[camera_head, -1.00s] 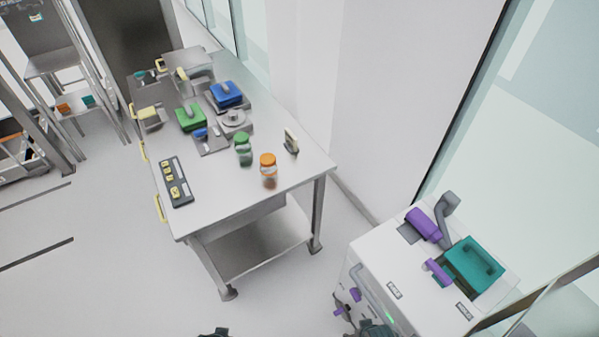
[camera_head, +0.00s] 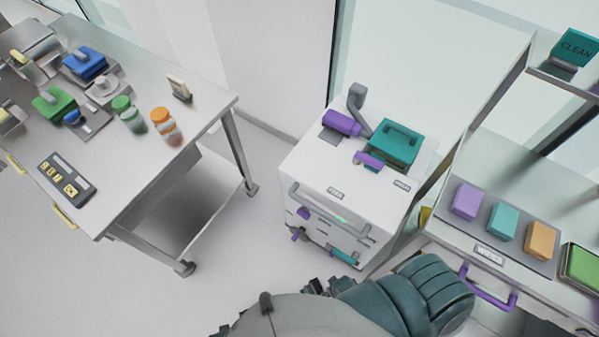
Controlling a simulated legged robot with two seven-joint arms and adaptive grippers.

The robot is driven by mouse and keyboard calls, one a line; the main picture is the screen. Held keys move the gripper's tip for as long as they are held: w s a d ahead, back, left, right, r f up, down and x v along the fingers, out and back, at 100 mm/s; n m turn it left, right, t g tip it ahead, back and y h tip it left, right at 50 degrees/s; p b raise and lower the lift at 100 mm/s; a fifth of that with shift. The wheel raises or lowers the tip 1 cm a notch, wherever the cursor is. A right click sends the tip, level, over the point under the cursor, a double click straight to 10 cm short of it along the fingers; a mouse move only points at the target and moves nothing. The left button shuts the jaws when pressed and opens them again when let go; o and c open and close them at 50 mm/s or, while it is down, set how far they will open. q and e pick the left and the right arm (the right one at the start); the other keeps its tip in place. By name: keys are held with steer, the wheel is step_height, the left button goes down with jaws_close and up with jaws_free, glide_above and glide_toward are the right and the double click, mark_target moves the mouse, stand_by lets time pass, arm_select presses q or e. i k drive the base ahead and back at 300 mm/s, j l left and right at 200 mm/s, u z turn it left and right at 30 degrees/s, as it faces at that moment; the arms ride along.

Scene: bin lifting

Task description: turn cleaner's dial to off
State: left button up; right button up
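The cleaner appears to be the white cabinet unit (camera_head: 300,165) right of the table, with a purple cylinder (camera_head: 341,122), a grey bent pipe, and a teal lidded box (camera_head: 393,150) on top. Small purple knobs (camera_head: 303,213) sit on its front near a green light; I cannot tell which part is the dial or how it is set. A large grey and dark teal part of my arm crosses the bottom, in front of the unit's lower front. Dark jagged parts beside it may belong to my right gripper; its fingertips are not clear. My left gripper is not visible.
A steel table (camera_head: 215,98) with jars, blue and green boxes and a button panel (camera_head: 67,180) stands at left. A shelf (camera_head: 462,240) with purple, teal and orange blocks and a purple handle (camera_head: 487,297) stands close at right. Floor between table and unit is clear.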

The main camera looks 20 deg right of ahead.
mark_target(302, 212)
steer(key=k+j+z, duration=0.15)
steer(key=z, duration=0.3)
steer(key=k+z, duration=0.15)
steer(key=z, duration=0.3)
